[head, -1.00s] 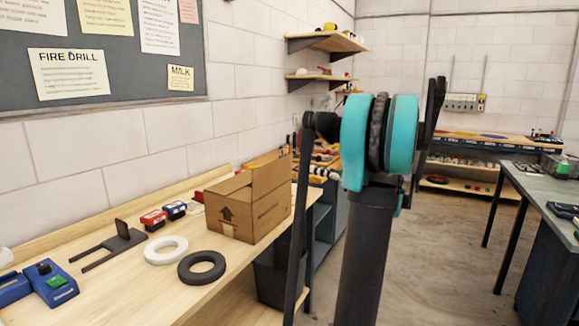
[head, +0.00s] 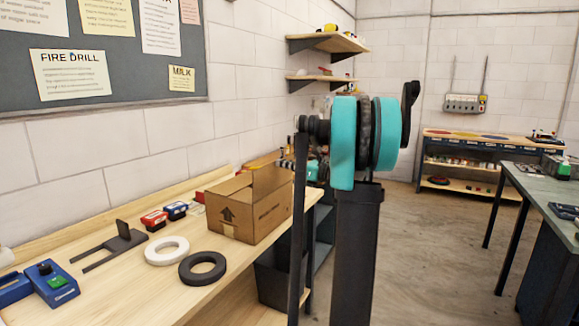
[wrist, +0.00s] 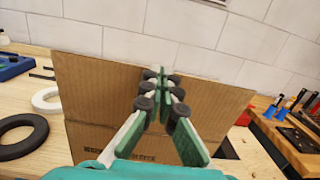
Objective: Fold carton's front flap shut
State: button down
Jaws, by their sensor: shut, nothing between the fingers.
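The brown cardboard carton (head: 228,217) stands on the wooden bench with an up-arrow on one side and print on another. Its front flap (head: 271,179) stands up above the printed side. In the wrist view the cardboard (wrist: 95,95) fills the middle, with print low down. My gripper (wrist: 162,74) is shut and empty, its fingers in front of the cardboard and pointing at its upper part. I cannot tell whether the tips touch it. In the head view the gripper (head: 284,162) shows small beside the flap, partly hidden by my arm.
A white ring (head: 166,250) and a black ring (head: 202,268) lie left of the carton. The wall runs behind the bench.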

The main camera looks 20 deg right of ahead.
jog(key=shift+w+a+r, duration=0.1)
jog(key=shift+w+a, duration=0.05)
dwell(0.3)
jog(key=shift+w+a, duration=0.15)
jog(key=shift+a+r+g+h, duration=0.1)
jog(key=shift+g+h, duration=0.2)
jog(key=w+a+f+g+h, duration=0.2)
jog(key=w+a+g+h, duration=0.1)
jog(key=w+a+f+g+h, duration=0.2)
jog(key=w+a+g+h, duration=0.1)
jog(key=g+h, duration=0.1)
jog(key=w+a+f+g+h, duration=0.2)
jog(key=w+a+g+h, duration=0.1)
jog(key=w, duration=0.1)
jog(key=shift+a+g, duration=0.2)
jog(key=shift+g, duration=0.2)
jog(key=shift+w+a+f, duration=0.15)
jog(key=shift+a+f, duration=0.05)
jog(key=shift+f, duration=0.35)
